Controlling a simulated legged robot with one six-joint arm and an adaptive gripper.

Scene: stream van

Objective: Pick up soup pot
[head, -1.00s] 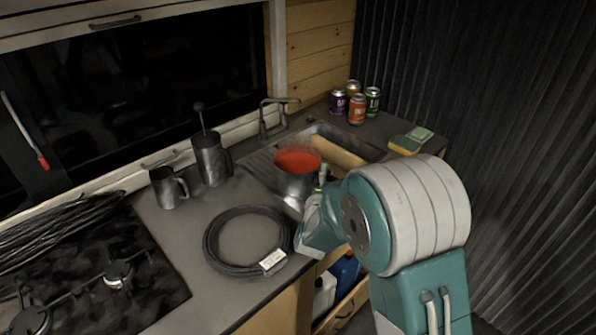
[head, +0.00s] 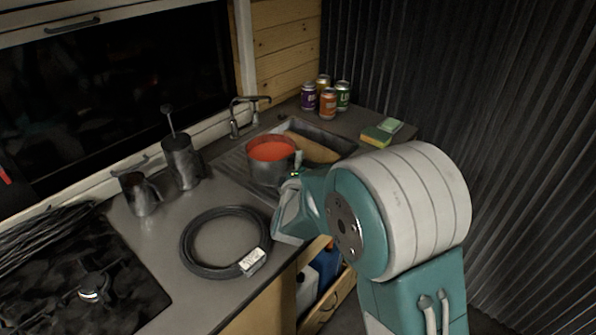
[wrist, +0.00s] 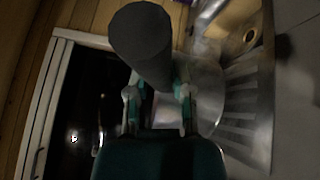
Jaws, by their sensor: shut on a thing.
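The soup pot (head: 258,176) is a grey metal pot with red soup in it, upright in front of the sink's left part in the head view. My gripper (head: 291,184) is at the pot's near right side, shut on its handle; the fingertips are partly hidden by my wrist. In the wrist view a dark rounded handle (wrist: 142,38) rises between the two fingers, and a shiny metal surface shows to the right. Whether the pot's base touches the drainboard cannot be told.
A coiled black cable (head: 192,238) lies in front. Several cans (head: 328,103) and sponges (head: 377,136) are at the back right. A stove (head: 85,275) is at left.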

